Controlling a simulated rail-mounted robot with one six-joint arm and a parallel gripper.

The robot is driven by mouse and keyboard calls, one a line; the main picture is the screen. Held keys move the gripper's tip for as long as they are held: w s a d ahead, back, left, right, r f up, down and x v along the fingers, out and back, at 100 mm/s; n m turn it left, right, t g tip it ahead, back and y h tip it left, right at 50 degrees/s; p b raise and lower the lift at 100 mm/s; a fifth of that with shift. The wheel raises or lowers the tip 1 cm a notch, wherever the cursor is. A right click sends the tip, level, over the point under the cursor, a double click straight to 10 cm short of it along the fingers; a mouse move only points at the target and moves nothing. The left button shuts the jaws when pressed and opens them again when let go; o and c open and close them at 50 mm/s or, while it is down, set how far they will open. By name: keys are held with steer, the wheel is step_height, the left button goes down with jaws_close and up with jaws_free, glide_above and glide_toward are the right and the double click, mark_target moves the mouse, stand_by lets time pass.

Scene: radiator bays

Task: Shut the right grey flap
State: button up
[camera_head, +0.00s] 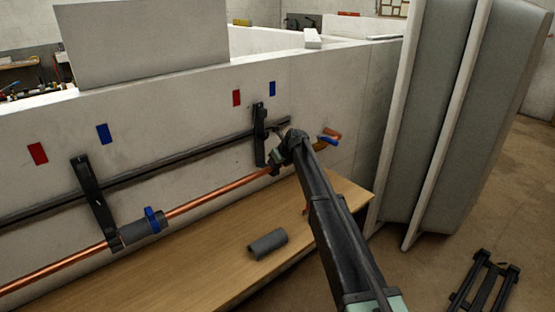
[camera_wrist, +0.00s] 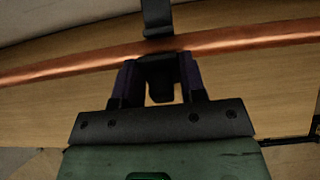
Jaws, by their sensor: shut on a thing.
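My gripper (camera_head: 277,165) is at the copper pipe (camera_head: 198,205), by the lower end of the right dark bracket (camera_head: 260,135). In the wrist view its two fingers (camera_wrist: 160,85) are shut on a dark grey piece (camera_wrist: 160,63), which seems to be the right grey flap. This piece lies just below the copper pipe (camera_wrist: 240,40), in line with a dark bracket strip (camera_wrist: 157,18) above it. How far the flap is turned cannot be told. In the head view my gripper and arm hide it.
A left dark bracket (camera_head: 92,200) meets the pipe beside a grey sleeve (camera_head: 143,228) with a blue clip. A loose grey cylinder (camera_head: 267,244) lies on the wooden bench (camera_head: 215,280). Tall grey radiator panels (camera_head: 440,110) stand at right. A black frame (camera_head: 484,283) is on the floor.

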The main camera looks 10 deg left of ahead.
stand_by(0.3)
steer(key=o, duration=0.7)
steer(key=shift+c, duration=0.2)
steer(key=p+v, duration=0.8)
steer(key=v, duration=0.2)
steer(key=shift+r+p, duration=0.25)
steer(key=shift+p, duration=0.05)
